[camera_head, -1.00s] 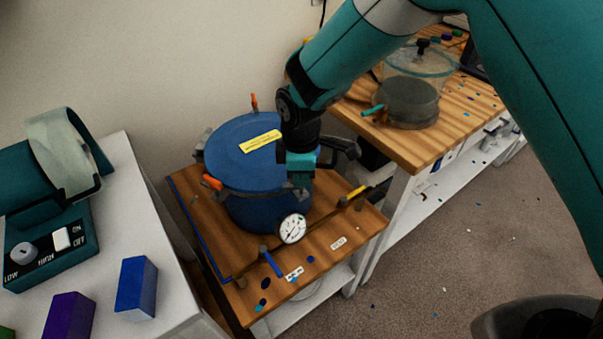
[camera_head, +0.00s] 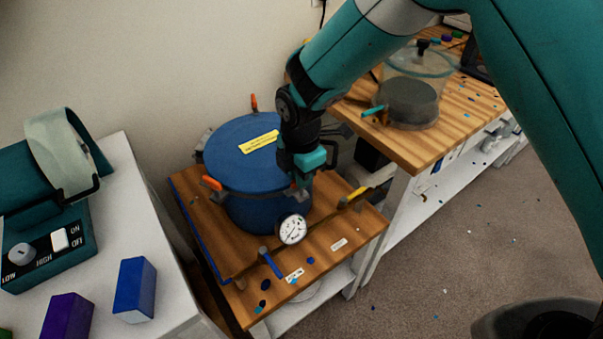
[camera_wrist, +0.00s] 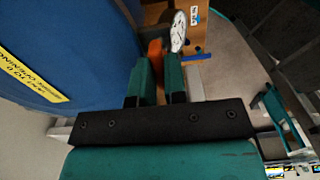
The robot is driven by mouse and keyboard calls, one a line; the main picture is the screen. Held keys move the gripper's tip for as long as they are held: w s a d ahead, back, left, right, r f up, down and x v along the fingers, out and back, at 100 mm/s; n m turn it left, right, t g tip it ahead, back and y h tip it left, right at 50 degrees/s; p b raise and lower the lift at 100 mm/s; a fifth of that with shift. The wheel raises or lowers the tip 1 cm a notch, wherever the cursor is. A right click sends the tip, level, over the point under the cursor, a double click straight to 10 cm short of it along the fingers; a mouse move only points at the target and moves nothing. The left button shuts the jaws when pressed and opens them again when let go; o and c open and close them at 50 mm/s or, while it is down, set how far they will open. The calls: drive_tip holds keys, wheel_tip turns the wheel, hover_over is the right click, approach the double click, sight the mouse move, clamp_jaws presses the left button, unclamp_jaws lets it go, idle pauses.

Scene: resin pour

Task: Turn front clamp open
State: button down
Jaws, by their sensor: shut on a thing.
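The blue pressure pot (camera_head: 238,170) stands on a small wooden-topped table, its lid on and a yellow label (camera_head: 259,142) on top. Orange-handled clamps sit around the lid rim: one at the left front (camera_head: 211,183) and one at the back (camera_head: 254,102). My gripper (camera_head: 301,182) is at the pot's right front rim, over the front clamp, and mostly hides it in the head view. In the wrist view my gripper's teal fingers (camera_wrist: 160,75) are closed around the clamp's orange handle (camera_wrist: 155,52), beside the blue lid (camera_wrist: 60,45).
A white pressure gauge (camera_head: 292,229) sits at the pot's front, close to my gripper. A blue-handled valve (camera_head: 270,262) and a yellow-handled valve (camera_head: 355,195) flank it. A clear chamber (camera_head: 408,95) stands on the wooden bench at right.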

drive_tip(key=shift+w+r, duration=0.1)
drive_tip(key=shift+w, duration=0.15)
drive_tip(key=c, duration=1.2)
unclamp_jaws()
drive_tip(key=shift+d, duration=0.1)
drive_tip(key=shift+o, duration=0.2)
drive_tip(key=shift+s, duration=0.1)
wheel_tip(320, 180, up, 17)
drive_tip(key=b, duration=0.2)
drive_tip(key=shift+r, duration=0.2)
drive_tip(key=s+d+r+m+y, duration=0.1)
drive_tip(key=s+d+m+y, duration=0.1)
drive_tip(key=s+d+m, duration=0.4)
drive_tip(key=s+d+r+m+y, duration=0.2)
drive_tip(key=s+d+m, duration=0.5)
drive_tip(key=s+m, duration=0.4)
drive_tip(key=s, duration=0.5)
drive_tip(key=shift+d+m, duration=0.25)
drive_tip(key=shift+m, duration=0.15)
